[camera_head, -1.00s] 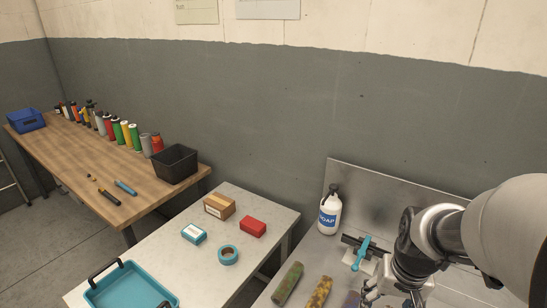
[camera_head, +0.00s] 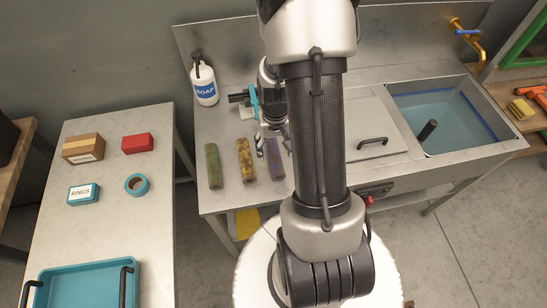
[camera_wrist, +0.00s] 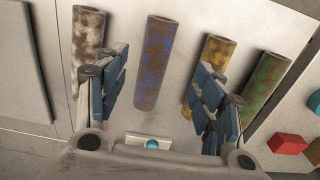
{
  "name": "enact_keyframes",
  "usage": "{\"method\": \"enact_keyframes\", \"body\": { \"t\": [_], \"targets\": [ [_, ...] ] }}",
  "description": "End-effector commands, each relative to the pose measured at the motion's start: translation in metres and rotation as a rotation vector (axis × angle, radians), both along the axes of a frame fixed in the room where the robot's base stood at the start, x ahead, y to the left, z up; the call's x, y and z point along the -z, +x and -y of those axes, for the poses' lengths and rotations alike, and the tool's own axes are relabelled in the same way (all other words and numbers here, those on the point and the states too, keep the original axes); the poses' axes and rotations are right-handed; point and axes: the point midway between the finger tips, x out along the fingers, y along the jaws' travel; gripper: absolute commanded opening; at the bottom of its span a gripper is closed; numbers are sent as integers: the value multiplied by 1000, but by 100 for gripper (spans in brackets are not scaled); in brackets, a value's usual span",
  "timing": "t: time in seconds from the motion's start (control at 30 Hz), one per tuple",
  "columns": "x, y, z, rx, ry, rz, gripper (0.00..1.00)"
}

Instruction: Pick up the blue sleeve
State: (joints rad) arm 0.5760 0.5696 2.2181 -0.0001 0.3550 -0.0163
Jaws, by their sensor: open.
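The blue sleeve (camera_head: 275,161) is a rust-patched blue tube lying on the metal counter, partly hidden by my gripper in the head view. In the wrist view, the blue sleeve (camera_wrist: 153,62) lies ahead, between the lines of my two fingers. My gripper (camera_wrist: 165,72) is open and empty. In the head view, my gripper (camera_head: 271,145) is at the sleeve's far end; its height above the counter is hard to tell. The right finger overlaps the yellow sleeve (camera_wrist: 212,62) in the wrist picture.
Left of the blue sleeve are a yellow sleeve (camera_head: 245,160) and a green one (camera_head: 213,166). A rusty brown sleeve (camera_wrist: 88,38) shows in the wrist view. A soap bottle (camera_head: 204,85) stands behind. A water-filled sink (camera_head: 440,110) is at right, a side table (camera_head: 115,215) at left.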

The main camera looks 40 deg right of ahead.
Motion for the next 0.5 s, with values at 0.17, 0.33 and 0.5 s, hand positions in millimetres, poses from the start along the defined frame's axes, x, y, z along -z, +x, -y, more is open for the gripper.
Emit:
{"method": "enact_keyframes", "body": {
  "t": [0.17, 0.33, 0.5],
  "targets": [
    [31, 0, 0, 0, 1, -1, 62],
    [40, 1, 1, 0, -1, 1, 62],
    [62, 3, 7, 1, 1, -2, 62]
  ]
}}
